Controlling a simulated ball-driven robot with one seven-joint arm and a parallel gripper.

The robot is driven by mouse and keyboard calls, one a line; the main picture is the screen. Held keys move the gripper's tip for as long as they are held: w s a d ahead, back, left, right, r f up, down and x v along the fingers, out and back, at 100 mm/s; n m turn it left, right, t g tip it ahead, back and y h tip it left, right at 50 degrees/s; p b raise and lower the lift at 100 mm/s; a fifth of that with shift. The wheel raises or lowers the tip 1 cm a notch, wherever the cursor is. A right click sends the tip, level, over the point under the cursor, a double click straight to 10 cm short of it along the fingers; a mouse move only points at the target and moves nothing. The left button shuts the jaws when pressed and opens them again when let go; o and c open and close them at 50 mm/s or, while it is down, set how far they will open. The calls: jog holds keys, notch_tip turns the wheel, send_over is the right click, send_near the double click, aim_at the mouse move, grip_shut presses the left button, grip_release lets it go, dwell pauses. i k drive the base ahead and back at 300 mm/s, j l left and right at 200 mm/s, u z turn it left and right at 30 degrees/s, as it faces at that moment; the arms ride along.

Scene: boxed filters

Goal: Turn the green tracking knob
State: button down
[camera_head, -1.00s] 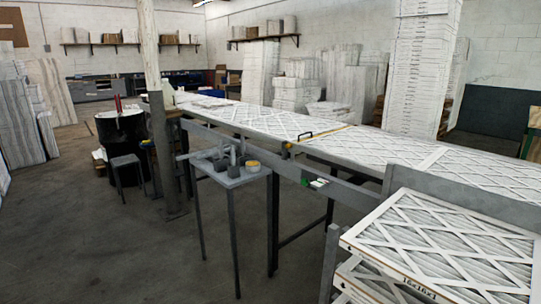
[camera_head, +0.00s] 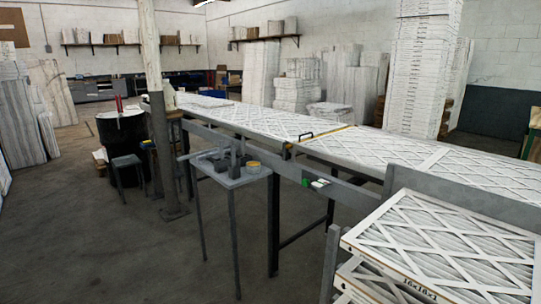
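A small green part (camera_head: 306,182), which looks like the green tracking knob, sits low on the near side rail of the long conveyor (camera_head: 345,187). A small white part (camera_head: 320,184) is just to its right. The green part is too small to tell its shape or how it is turned. My gripper is not in view.
A small grey table (camera_head: 236,181) with dark tools and a yellow roll (camera_head: 253,166) stands left of the green part, close to the conveyor. Stacked filters (camera_head: 440,245) fill the near right corner. A post (camera_head: 164,150) stands farther left. The front left floor is clear.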

aim_at(305, 181)
jog(key=i+j, duration=0.4)
jog(key=i+j+z, duration=0.15)
jog(key=i+j, duration=0.6)
jog(key=i+j+z, duration=0.15)
jog(key=i+j, duration=0.6)
jog(key=j, duration=0.15)
jog(key=i+j+z, duration=0.1)
jog(key=i+j, duration=0.25)
jog(key=j, duration=0.15)
jog(key=i+j+z, duration=0.1)
jog(key=i+j, duration=0.25)
jog(key=j, duration=0.1)
